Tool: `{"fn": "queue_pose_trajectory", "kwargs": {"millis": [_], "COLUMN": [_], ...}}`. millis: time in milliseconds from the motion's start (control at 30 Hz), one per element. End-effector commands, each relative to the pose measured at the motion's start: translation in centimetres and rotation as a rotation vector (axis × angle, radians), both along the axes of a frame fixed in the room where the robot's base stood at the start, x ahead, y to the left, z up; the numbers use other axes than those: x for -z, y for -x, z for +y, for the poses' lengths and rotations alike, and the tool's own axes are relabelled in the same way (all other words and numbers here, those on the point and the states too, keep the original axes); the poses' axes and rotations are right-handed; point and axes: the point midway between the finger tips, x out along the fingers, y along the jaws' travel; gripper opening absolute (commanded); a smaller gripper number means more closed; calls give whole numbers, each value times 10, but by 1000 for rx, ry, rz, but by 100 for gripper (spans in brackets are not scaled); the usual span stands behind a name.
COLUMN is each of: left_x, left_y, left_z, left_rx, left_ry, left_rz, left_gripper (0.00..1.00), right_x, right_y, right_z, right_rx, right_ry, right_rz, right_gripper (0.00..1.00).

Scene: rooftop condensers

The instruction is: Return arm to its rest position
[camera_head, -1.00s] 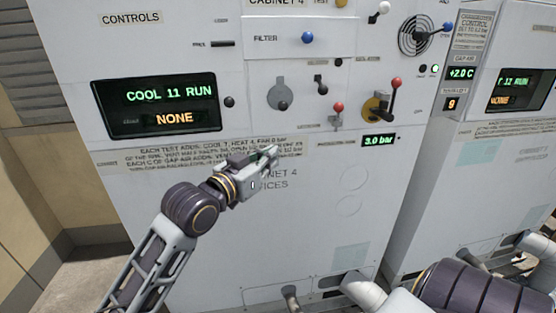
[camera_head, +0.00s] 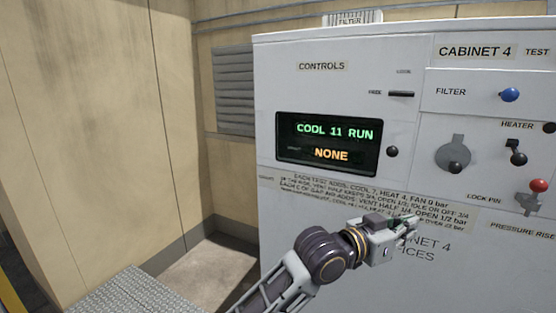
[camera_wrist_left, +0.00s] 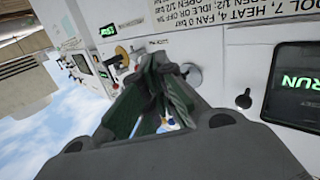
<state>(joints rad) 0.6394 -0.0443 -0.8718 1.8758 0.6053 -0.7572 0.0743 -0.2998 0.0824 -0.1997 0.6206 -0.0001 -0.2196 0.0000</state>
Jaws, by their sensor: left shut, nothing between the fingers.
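My left gripper (camera_head: 408,226) is in front of the lower face of the cabinet marked CABINET 4 (camera_head: 340,235), below its instruction text. Its fingers are shut and empty; they also show together in the left wrist view (camera_wrist_left: 163,75). I cannot tell the exact gap between the fingertips and the panel. My right gripper is not in view. The cabinet's display (camera_head: 328,144) reads COOL 11 RUN and NONE.
A black knob (camera_head: 392,151) sits beside the display. A blue filter knob (camera_head: 510,95), a round plate with a dark knob (camera_head: 453,155) and a red-topped lever (camera_head: 538,186) are to the right. A beige wall (camera_head: 100,130) stands left, with open floor (camera_head: 205,272) beside the cabinet.

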Motion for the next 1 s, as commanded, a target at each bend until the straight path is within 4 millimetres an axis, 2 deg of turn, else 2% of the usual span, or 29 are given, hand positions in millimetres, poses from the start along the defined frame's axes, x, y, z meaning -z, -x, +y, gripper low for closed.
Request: {"fn": "queue_pose_trajectory", "kwargs": {"millis": [233, 500, 767, 1000], "left_x": [38, 87, 140, 192], "left_y": [-25, -44, -53, -49], "left_z": [46, 99, 156, 211], "left_rx": [-104, -219, -329, -430], "left_ry": [-34, -90, -161, -242], "left_rz": [89, 187, 289, 389], "left_gripper": [0, 0, 0, 0], "right_x": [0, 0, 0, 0], "right_y": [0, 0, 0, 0], "right_z": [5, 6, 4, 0], "right_rx": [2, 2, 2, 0], "right_ry": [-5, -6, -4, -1], "right_rz": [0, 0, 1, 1], "right_gripper": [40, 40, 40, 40]}}
